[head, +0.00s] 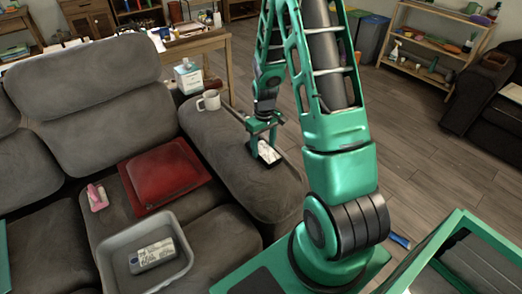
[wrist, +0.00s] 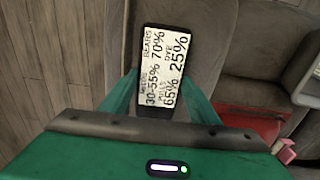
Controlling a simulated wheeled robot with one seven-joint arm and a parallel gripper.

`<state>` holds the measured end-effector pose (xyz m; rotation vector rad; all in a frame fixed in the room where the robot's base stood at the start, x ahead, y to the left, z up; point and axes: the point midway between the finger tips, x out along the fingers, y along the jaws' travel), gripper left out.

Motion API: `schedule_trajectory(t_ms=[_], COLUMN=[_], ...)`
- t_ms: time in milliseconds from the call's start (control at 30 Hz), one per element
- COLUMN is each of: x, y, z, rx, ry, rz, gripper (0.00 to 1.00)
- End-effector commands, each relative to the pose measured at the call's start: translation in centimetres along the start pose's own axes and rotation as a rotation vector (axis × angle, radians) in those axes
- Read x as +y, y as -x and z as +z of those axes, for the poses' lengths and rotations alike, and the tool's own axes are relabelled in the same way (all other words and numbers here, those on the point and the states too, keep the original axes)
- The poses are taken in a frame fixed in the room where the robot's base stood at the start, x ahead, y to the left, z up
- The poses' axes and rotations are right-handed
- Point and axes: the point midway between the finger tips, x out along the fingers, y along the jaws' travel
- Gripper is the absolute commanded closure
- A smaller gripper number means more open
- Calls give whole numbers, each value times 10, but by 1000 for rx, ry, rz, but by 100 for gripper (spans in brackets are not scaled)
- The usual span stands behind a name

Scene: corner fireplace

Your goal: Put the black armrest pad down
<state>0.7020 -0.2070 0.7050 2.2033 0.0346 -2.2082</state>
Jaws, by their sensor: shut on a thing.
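The black armrest pad (wrist: 165,68) is a slim dark rectangle with a white face printed with words and percentages. In the wrist view it sits between the two green fingers of my gripper (wrist: 159,98), which is shut on it. In the head view my gripper (head: 264,136) points down over the grey sofa armrest (head: 215,137), with the pad (head: 268,153) at its fingertips. The fingers and arm partly cover the pad there. I cannot tell whether the pad touches the armrest.
On the seat are a red cushion-like thing (head: 165,174), a pink item (head: 97,197) and a grey bin (head: 111,262) holding a labelled block (head: 152,255).

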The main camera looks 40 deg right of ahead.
Motion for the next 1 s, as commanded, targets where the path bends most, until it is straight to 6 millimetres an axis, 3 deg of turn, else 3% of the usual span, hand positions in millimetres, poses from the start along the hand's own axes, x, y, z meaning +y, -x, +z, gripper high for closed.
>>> schedule_trajectory(t_ms=[133,467,500,567,1000], x=[0,0,0,-1,-1], y=[-16,-18,-18,-18,-8], z=[0,0,0,0,-2], rx=[-1,0,0,0,3], ry=[0,0,0,0,2], rz=[0,0,0,0,1], gripper=[67,67,37,26,26])
